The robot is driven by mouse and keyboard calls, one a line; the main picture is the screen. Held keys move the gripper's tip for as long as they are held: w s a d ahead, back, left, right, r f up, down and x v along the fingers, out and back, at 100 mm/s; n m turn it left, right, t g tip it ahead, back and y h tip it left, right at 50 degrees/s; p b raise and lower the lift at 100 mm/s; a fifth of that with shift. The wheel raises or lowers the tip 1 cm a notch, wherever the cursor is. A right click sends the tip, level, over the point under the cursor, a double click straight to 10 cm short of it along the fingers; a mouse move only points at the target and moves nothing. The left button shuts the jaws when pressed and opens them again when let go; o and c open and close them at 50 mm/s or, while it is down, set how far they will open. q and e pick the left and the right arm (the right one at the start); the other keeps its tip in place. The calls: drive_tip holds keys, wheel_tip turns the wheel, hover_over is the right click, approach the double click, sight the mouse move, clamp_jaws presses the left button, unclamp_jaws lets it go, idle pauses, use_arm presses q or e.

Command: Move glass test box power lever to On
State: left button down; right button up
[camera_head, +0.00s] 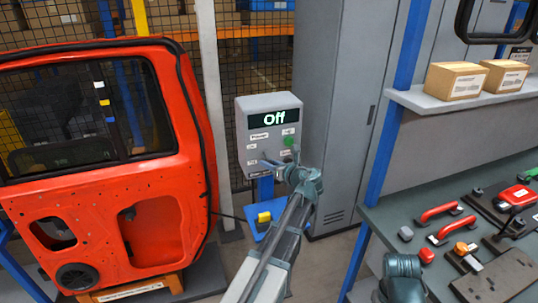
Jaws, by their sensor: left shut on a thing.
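The glass test box (252,108) is a grey control box on a blue post, and its dark display reads "Off" in green letters. Small labels and a green button (288,141) are on its front. My left gripper (283,168) is at the lower part of this front, shut on the power lever (268,161). The gripper hides much of the lever, so its exact tilt is hard to tell. A teal part of my right arm shows at the bottom right; its gripper is out of view.
An orange-red car door (190,150) stands on the left, close to the box. A tall grey cabinet (338,100) is just right of it. A workbench (385,222) with red-handled tools and a shelf (425,100) with two cartons (455,80) fill the right.

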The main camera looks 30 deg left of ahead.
use_arm(q)
drive_tip(key=r+g+h+p, duration=0.1)
drive_tip(key=h+p, duration=0.1)
drive_tip(key=p, duration=0.3)
drive_tip(key=r+m+g+h+p, duration=0.1)
drive_tip(key=r+h+p, duration=0.1)
drive_tip(key=p, duration=0.3)
drive_tip(key=shift+w+a+r+g, duration=0.15)
drive_tip(key=shift+w+r+g, duration=0.1)
drive_tip(key=shift+g, duration=0.15)
drive_tip(key=shift+a+r+g+h+p, duration=0.1)
drive_tip(key=shift+g+h+p, duration=0.55)
drive_tip(key=shift+p, duration=0.65)
drive_tip(key=shift+h, duration=0.25)
drive_tip(key=c, duration=0.6)
unclamp_jaws()
